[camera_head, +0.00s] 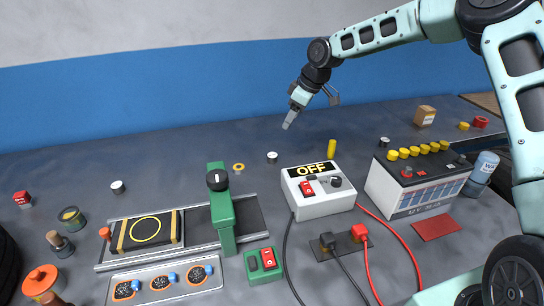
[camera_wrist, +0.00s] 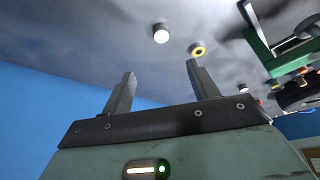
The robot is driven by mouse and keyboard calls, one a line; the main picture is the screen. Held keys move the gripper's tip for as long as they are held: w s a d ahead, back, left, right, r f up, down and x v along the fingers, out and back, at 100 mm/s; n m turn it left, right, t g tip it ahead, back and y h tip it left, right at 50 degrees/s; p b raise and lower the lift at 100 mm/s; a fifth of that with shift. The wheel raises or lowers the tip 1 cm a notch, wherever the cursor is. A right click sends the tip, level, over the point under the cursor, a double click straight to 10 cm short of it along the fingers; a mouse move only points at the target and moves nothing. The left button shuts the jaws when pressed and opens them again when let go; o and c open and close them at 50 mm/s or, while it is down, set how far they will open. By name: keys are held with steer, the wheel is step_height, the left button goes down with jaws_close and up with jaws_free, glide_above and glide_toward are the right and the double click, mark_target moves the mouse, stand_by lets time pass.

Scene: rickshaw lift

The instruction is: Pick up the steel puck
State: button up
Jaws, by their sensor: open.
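Three small round pucks with pale tops and dark sides stand apart on the grey bench. One puck (camera_head: 272,157) is near the middle, right of a yellow ring (camera_head: 239,167). Another puck (camera_head: 118,187) is at the left, and a greyer puck (camera_head: 384,142) is at the right. I cannot tell for sure which is steel. My gripper (camera_head: 289,120) is above the back of the bench, above and slightly right of the middle puck. In the wrist view my gripper (camera_wrist: 161,70) is open and empty, with the middle puck (camera_wrist: 161,33) beyond the fingertips.
A green press (camera_head: 222,210) stands on a rail at the front left. A white OFF switch box (camera_head: 318,190) and a large battery (camera_head: 418,182) stand at the right, with cables in front. A yellow cylinder (camera_head: 332,148) stands behind the box. The bench around the middle puck is mostly clear.

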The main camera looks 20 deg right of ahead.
steer(key=p, duration=0.3)
glide_above(273, 155)
steer(key=s+d, duration=0.1)
steer(key=d, duration=0.1)
step_height(273, 155, down, 10)
steer(key=shift+r, duration=0.1)
steer(key=shift+s+p+x, duration=0.2)
steer(key=shift+p+x, duration=0.3)
steer(key=shift+x, duration=1)
steer(key=shift+s+p+x, duration=0.15)
steer(key=shift+p+x, duration=0.35)
steer(key=shift+x, duration=0.95)
steer(key=c, duration=1.2)
